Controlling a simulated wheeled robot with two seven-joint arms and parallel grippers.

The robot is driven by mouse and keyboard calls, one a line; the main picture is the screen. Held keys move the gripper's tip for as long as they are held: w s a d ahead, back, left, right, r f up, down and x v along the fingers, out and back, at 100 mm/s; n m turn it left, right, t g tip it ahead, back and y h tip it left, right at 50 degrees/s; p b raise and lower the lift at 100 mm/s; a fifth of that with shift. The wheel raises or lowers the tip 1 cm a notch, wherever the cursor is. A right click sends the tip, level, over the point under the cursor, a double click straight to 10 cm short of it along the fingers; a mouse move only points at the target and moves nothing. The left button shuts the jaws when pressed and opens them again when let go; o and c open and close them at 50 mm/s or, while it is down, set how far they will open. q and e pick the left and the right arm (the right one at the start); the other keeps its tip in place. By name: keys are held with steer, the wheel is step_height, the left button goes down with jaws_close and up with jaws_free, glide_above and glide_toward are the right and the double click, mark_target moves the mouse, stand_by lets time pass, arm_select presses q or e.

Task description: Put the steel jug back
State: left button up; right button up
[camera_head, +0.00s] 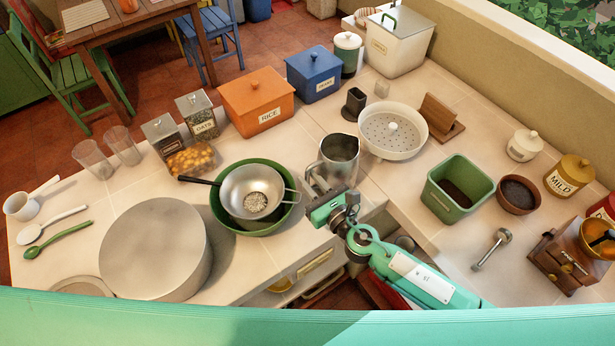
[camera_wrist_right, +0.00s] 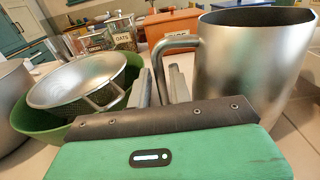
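The steel jug (camera_head: 341,158) stands upright near the counter's inner corner, its handle on its left side. It also fills the right of the right wrist view (camera_wrist_right: 250,75). My right gripper (camera_head: 312,190) is at the handle, with the two fingers (camera_wrist_right: 162,88) close together on either side of it. They look shut on the handle, and the jug's body is to their right. The jug's base is partly hidden by the gripper, so I cannot tell whether it touches the counter. My left gripper is not in view.
A green bowl with a steel strainer (camera_head: 252,190) is left of the jug. A white colander (camera_head: 392,131) is close behind right. A green tub (camera_head: 457,188) is farther right, and a large grey drum (camera_head: 155,247) is front left. Orange (camera_head: 257,101) and blue (camera_head: 314,74) boxes stand behind.

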steer(key=b+v, duration=0.2)
steer(key=v, duration=0.7)
steer(key=shift+s+d+f+b, duration=0.1)
steer(key=shift+s+d+b, duration=0.05)
steer(key=shift+s+b, duration=0.2)
steer(key=shift+s+d, duration=0.25)
steer(key=shift+s, duration=0.05)
